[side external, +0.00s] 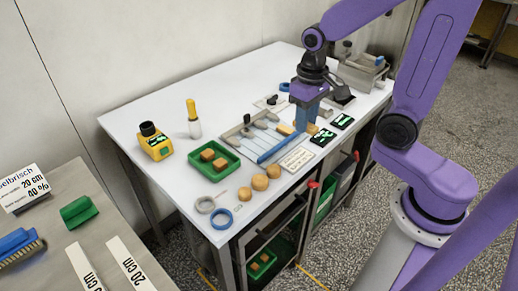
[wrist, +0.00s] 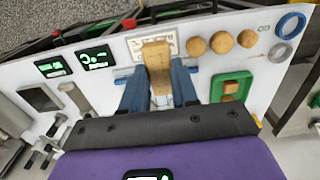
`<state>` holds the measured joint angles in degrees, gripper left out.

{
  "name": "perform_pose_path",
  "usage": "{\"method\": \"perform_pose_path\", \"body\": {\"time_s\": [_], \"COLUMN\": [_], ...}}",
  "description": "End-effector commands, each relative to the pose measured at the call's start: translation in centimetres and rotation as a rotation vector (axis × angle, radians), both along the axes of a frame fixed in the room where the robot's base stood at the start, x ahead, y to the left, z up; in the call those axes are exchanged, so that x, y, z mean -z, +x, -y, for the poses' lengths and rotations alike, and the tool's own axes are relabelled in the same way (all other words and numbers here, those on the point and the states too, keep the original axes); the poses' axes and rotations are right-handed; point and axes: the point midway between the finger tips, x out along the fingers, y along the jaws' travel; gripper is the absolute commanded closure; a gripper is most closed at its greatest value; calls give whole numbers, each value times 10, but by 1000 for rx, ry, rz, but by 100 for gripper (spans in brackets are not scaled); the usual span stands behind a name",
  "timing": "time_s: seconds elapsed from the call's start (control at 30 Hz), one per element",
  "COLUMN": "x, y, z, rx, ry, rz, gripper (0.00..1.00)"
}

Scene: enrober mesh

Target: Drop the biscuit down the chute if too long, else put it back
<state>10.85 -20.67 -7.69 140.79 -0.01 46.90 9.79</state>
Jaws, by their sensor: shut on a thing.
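A tan, oblong biscuit (wrist: 157,62) is between the blue fingers of my gripper (wrist: 158,88) in the wrist view, with its far end sticking out past the fingertips. In the side external view my gripper (side external: 305,122) is low over the table's front part, and the biscuit (side external: 312,129) shows as a small tan end beside the fingers. A grey panel with pale strips (side external: 250,139) and a blue bar (side external: 275,150) lies left of my gripper. A printed card (side external: 298,159) lies just in front. I cannot make out which opening is the chute.
Two black displays with green marks (side external: 323,137) (side external: 342,121) lie right of my gripper. Crates are under the table.

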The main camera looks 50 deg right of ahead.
Motion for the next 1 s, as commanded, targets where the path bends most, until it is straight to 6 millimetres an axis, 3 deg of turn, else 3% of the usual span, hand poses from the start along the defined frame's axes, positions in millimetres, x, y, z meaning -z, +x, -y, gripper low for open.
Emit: {"method": "perform_pose_path", "body": {"time_s": [0.1,0.27,0.83,1.0], "x": [0,4,43,67], "y": [-5,1,87,104], "z": [-13,-18,-24,-26], "rx": [-3,2,3,1], "ry": [0,-1,-1,-1], "rz": [0,-2,-3,-5], "gripper": [88,88,88,88]}}
